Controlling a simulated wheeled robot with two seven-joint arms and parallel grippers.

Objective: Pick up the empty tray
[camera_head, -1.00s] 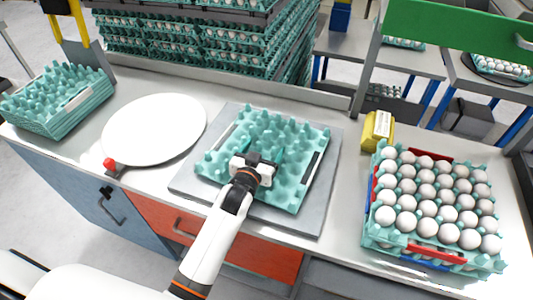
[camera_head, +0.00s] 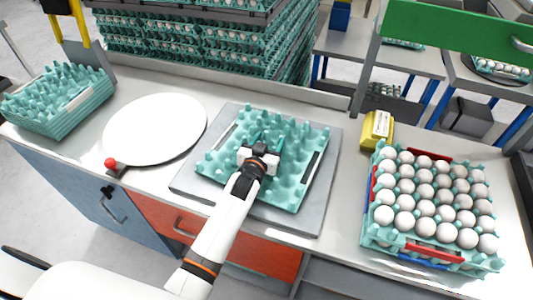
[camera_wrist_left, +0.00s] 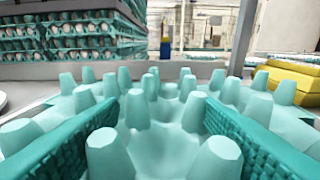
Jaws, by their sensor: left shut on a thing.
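The empty tray (camera_head: 296,178) is teal with rows of raised cones. It lies on a grey square plate (camera_head: 325,190) in the middle of the worktop, with no eggs in it. My left gripper (camera_head: 262,146) is down at the middle of the tray, shut on its cones. In the left wrist view, the two teal textured finger pads stand left and right among the tray's cones (camera_wrist_left: 137,108), with cones between them. The fingertips are partly hidden by the cones and, in the head view, by my wrist. My right gripper is not in view.
A stack of teal trays (camera_head: 62,122) stands at the left. A white round disc (camera_head: 155,128) and a red knob (camera_head: 110,162) are left of the plate. A tray full of white eggs (camera_head: 372,238) and a yellow box (camera_head: 377,128) stand at the right. Stacked egg trays (camera_head: 240,50) stand behind.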

